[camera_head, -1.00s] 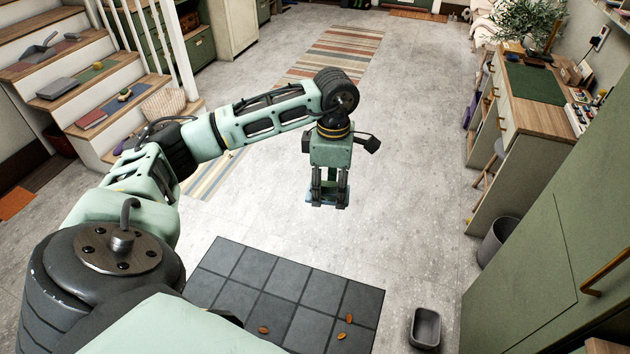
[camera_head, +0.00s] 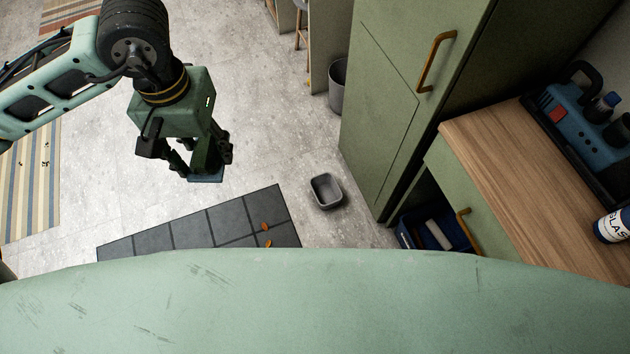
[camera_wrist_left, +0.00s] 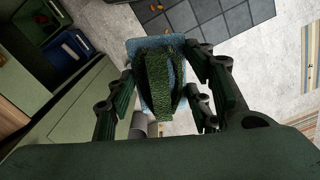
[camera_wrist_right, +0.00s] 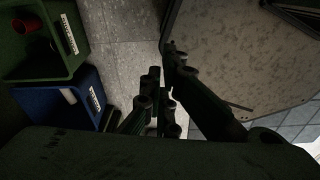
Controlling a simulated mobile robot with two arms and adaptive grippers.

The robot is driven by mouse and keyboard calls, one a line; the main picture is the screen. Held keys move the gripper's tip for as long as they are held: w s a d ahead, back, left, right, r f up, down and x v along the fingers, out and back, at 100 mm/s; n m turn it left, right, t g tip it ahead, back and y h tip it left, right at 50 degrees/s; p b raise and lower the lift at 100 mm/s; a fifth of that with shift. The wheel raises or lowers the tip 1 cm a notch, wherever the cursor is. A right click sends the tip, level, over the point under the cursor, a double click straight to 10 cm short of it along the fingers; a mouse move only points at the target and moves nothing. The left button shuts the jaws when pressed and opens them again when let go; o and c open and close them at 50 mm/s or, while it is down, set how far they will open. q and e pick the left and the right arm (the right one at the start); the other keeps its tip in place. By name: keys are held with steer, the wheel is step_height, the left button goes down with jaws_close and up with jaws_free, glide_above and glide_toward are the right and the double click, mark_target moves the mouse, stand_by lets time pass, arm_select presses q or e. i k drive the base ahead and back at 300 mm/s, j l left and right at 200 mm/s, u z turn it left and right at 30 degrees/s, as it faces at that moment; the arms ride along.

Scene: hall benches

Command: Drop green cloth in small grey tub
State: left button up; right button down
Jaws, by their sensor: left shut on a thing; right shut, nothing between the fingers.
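In the head view only a bluish edge (camera_head: 206,179) shows below the fingers, held above the floor. The small grey tub (camera_head: 326,190) stands upright on the floor, to the right of and slightly lower in the picture than the left gripper; its inside looks empty. My right gripper (camera_wrist_right: 158,92) is shut and empty in the right wrist view; it is out of the head view.
A dark tiled mat (camera_head: 225,222) with small orange-brown bits lies left of the tub. A taller grey bin (camera_head: 338,88) stands beyond, beside a green cabinet (camera_head: 400,90). A wooden counter (camera_head: 520,180) is at right. Pale floor between gripper and tub is clear.

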mark_target(328, 199)
steer(key=i+j+z, duration=0.2)
steer(key=j+z, duration=0.2)
steer(key=i+j+z, duration=0.2)
steer(key=z, duration=0.15)
steer(key=j+z, duration=0.1)
steer(key=z, duration=0.65)
